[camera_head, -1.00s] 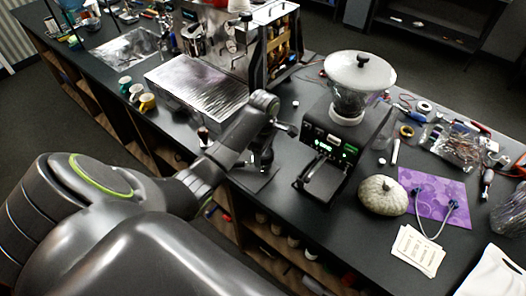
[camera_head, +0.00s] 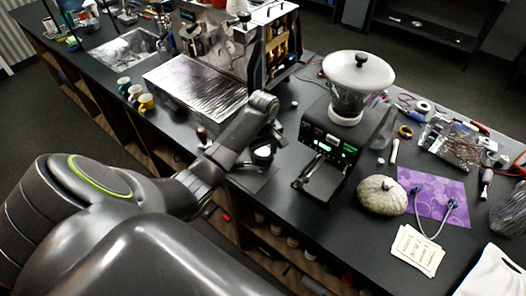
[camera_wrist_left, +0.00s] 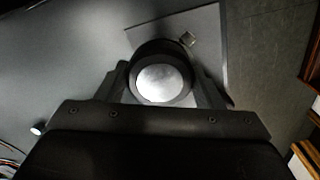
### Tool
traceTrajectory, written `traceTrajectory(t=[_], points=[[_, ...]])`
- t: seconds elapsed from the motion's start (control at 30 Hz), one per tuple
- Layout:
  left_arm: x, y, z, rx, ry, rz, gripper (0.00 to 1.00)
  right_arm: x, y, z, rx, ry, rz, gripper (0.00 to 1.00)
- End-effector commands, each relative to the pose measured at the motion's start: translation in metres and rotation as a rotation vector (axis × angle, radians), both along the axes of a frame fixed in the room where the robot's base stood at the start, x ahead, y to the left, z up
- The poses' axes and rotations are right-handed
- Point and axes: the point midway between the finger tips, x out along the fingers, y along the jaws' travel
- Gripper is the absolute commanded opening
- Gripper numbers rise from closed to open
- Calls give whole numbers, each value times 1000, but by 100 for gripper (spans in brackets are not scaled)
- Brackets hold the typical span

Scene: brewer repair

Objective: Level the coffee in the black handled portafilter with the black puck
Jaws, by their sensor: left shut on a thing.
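The black puck (camera_wrist_left: 160,82), a round black body with a silvery top disc, sits between the two fingers of my left gripper (camera_wrist_left: 162,90) in the left wrist view. The gripper is shut on it. In the head view the gripper end is over a small mat (camera_head: 252,178) at the counter's front, where a round dark piece with a pale face (camera_head: 263,153) shows. A small metal piece (camera_wrist_left: 188,39) sticks out beyond the puck in the wrist view. The portafilter is mostly hidden, and I cannot tell whether the puck touches it. My right gripper is not in view.
The grinder (camera_head: 345,95) stands right of my gripper, and the espresso machine (camera_head: 235,45) stands behind it. A tamper (camera_head: 202,136) stands left. Cups (camera_head: 146,102) are farther left. A pumpkin-like object (camera_head: 382,195) and purple cloth (camera_head: 438,198) lie at right.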

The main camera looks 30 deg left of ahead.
Motion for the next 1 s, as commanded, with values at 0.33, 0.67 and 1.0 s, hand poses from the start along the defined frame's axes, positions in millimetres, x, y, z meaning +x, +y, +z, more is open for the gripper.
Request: traceTrajectory(t=[0.33,0.67,1.0], points=[[0,0,0,0,0,-196,25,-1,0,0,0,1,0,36],[0,0,0,0,-1,-375,25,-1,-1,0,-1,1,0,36],[0,0,0,1,-1,-569,25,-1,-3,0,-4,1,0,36]])
